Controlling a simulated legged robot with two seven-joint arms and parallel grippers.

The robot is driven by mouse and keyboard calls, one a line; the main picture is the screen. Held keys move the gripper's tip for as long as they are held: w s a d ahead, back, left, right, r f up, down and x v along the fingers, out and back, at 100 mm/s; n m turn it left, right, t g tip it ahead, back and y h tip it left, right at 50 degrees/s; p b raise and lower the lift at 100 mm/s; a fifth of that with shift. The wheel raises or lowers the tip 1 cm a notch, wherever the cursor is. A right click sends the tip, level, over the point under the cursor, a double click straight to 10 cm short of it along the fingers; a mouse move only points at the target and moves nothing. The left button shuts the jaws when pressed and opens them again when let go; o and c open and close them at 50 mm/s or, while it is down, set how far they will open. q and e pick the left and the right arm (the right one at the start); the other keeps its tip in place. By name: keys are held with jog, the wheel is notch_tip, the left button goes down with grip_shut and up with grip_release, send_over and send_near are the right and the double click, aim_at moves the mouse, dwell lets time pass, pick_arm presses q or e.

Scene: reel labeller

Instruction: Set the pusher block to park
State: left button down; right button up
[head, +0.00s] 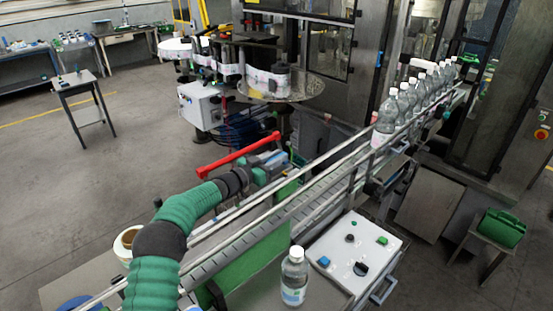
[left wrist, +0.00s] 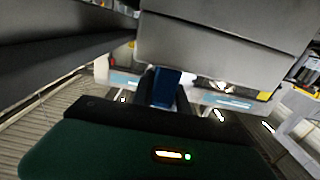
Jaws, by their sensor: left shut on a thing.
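My left arm, in green sleeves, reaches in from the bottom left of the head view. In the left wrist view, the dark fingers of my left gripper (left wrist: 164,92) are shut on a small blue block (left wrist: 166,88), which I take to be the pusher block. In the head view the block is hard to make out at the gripper. Its position along its travel cannot be told. My right gripper is not in view.
The conveyor (head: 237,229) runs diagonally, with a row of clear bottles (head: 410,101) at its far end. A red bar (head: 238,155) lies just beyond my left gripper. A single bottle (head: 294,276) and a control panel (head: 354,255) are nearer. The labeller's reel (head: 268,82) stands behind.

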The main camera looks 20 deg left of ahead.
pick_arm(q)
jog(key=shift+r, duration=0.15)
jog(key=c, duration=1.6)
grip_release()
jog(key=shift+w, duration=0.1)
jog(key=shift+o, duration=1.6)
jog(key=shift+w+f, duration=0.2)
jog(key=shift+s+a+r, duration=0.1)
jog(key=shift+s+a, duration=0.1)
jog(key=shift+s, duration=0.2)
jog(key=p+v, duration=0.1)
jog(key=v, duration=1.5)
jog(key=shift+a, duration=0.15)
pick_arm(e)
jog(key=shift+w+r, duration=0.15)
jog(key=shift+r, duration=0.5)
pick_arm(q)
jog(key=shift+w, duration=0.15)
